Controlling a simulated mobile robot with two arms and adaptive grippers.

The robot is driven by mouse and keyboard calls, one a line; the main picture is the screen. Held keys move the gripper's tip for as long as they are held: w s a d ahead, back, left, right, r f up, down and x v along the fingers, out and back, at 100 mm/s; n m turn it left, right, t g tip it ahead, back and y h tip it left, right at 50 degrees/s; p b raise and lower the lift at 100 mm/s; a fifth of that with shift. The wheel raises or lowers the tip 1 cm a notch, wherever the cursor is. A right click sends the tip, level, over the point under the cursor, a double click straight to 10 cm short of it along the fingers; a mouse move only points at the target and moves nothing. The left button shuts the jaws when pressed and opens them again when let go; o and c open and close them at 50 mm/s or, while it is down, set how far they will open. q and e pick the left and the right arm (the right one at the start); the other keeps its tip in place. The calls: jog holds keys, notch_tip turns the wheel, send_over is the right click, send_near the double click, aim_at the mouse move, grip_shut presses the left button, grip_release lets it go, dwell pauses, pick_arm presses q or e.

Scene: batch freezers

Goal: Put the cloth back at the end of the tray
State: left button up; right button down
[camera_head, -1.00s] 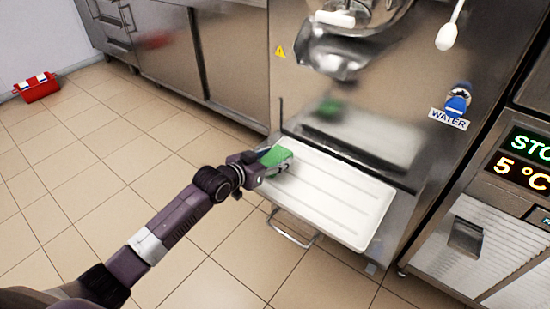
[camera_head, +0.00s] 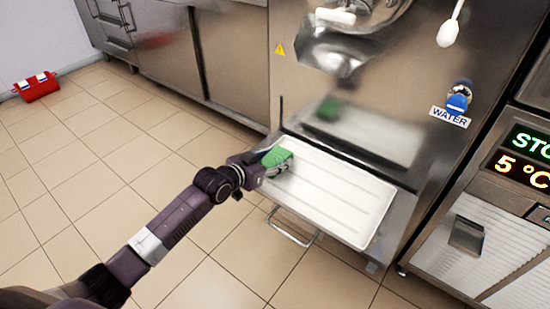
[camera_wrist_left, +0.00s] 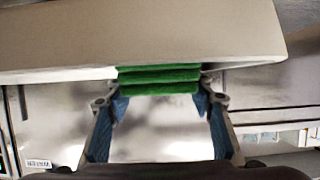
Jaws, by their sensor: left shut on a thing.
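The green cloth (camera_head: 277,156) is at the left end of the white tray (camera_head: 335,195) in the head view. It looks folded in layers in the left wrist view (camera_wrist_left: 158,79). My left gripper (camera_head: 270,165) is at that end of the tray, its two fingers on either side of the cloth and shut on it. In the left wrist view the fingers (camera_wrist_left: 160,108) flank the cloth close to the tray's pale surface (camera_wrist_left: 150,35). Whether the cloth rests fully on the tray I cannot tell. My right gripper is not in view.
The steel machine (camera_head: 350,105) stands right behind the tray, with a spout (camera_head: 335,55) above and a blue water knob (camera_head: 458,103) at the right. A metal handle (camera_head: 290,228) juts out below the tray.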

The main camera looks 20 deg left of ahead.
pick_arm(q)
jog(key=shift+f, duration=0.3)
jog(key=o, duration=1.3)
jog(key=v, duration=1.2)
jog(key=shift+f, duration=0.1)
